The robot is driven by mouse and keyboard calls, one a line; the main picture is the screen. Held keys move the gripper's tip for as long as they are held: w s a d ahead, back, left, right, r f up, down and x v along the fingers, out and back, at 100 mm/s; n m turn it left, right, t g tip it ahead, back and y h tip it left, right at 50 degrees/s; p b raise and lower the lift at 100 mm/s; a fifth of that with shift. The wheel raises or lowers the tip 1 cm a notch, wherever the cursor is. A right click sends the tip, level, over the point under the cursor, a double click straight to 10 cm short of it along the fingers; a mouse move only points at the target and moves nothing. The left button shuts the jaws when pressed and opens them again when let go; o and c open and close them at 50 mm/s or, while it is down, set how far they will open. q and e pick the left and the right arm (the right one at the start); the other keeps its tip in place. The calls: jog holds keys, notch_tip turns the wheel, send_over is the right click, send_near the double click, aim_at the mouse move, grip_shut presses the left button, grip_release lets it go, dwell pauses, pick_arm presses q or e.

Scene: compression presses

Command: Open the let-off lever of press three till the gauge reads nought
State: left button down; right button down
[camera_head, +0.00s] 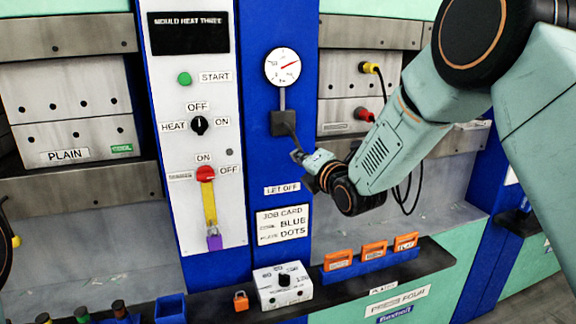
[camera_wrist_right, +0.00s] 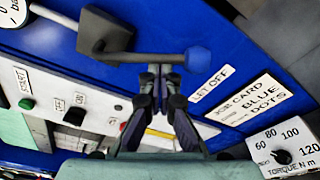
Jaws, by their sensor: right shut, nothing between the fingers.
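The round white gauge (camera_head: 282,67) is on the blue panel, its red needle pointing up and right; its figures are too small to read. Below it a pipe runs to a dark valve block (camera_head: 284,123). The let-off lever (camera_head: 293,142) slants down and right from the block. In the wrist view the lever (camera_wrist_right: 155,58) ends in a blue ball knob (camera_wrist_right: 198,59). My right gripper (camera_head: 299,157) is shut and empty at the lever's lower end. In the wrist view its fingertips (camera_wrist_right: 160,76) meet the lever's edge, beside the knob; I cannot tell if they touch. My left gripper is out of view.
A LET OFF label (camera_head: 282,189) and a job card (camera_head: 283,225) sit below the lever. The white control panel (camera_head: 215,130), headed MOULD HEAT THREE, stands left.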

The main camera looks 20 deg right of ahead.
jog(key=shift+w+d+r+n+b, duration=0.15)
jog(key=shift+d+r+n+b, duration=0.15)
jog(key=shift+d+r+n, duration=0.6)
jog(key=shift+w+d+r+n+b, duration=0.1)
jog(key=shift+d+r+n+b, duration=0.25)
jog(key=shift+d+r, duration=0.65)
jog(key=shift+d, duration=0.1)
jog(key=shift+w, duration=0.1)
jog(key=f+b, duration=0.1)
jog(key=f, duration=0.1)
jog(key=a+f+b, duration=0.1)
jog(key=f+b, duration=0.1)
jog(key=shift+w+f, duration=0.1)
jog(key=shift+w, duration=0.1)
jog(key=s+r, duration=0.1)
jog(key=s, duration=0.9)
jog(key=shift+d+b, duration=0.2)
jog(key=shift+b, duration=0.25)
